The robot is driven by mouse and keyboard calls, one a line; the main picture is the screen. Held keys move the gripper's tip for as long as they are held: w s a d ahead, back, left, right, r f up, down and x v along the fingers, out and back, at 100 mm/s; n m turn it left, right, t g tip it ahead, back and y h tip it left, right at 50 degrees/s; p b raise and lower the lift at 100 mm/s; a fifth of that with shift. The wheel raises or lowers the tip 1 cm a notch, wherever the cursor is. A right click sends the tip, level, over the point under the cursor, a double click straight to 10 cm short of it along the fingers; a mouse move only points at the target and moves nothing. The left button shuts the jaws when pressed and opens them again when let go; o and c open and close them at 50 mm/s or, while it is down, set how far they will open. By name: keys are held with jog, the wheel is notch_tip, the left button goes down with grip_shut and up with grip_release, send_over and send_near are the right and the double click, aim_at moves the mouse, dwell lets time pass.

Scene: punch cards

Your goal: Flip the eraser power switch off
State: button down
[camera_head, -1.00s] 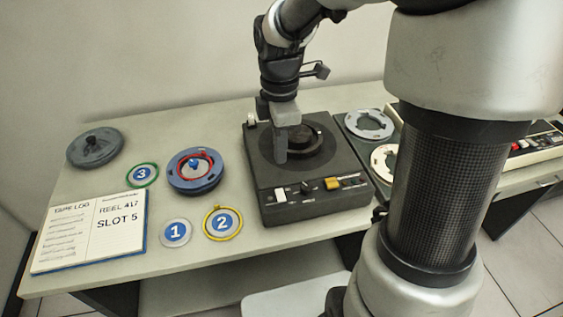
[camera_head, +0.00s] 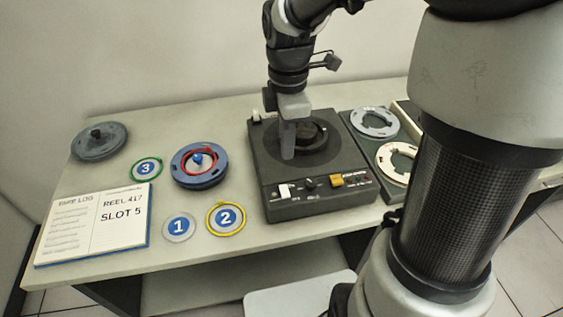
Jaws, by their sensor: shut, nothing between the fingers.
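The eraser (camera_head: 330,186) is a dark box on the table with a round hub on its top. Its front panel carries a white rocker switch (camera_head: 284,191), a small black knob (camera_head: 310,184) and a yellow button (camera_head: 337,180). Which of these is the power switch, and how it is set, I cannot read for sure. My gripper (camera_head: 288,153) is shut and empty, pointing down over the left part of the eraser's top, behind the white switch. It hides part of the hub. Whether its tips touch the top I cannot tell.
A blue reel (camera_head: 178,177) with a red ring sits left of the eraser. Numbered discs, a grey reel (camera_head: 99,143) and an open log book (camera_head: 125,228) lie further left. Pale reels (camera_head: 374,122) stand on the right. My arm blocks the far right.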

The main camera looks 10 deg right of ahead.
aim_at(286, 196)
notch_tip(286, 196, down, 14)
jog(key=b, duration=0.3)
dwell(0.3)
jog(key=shift+s+f, duration=0.15)
jog(key=shift+f, duration=0.05)
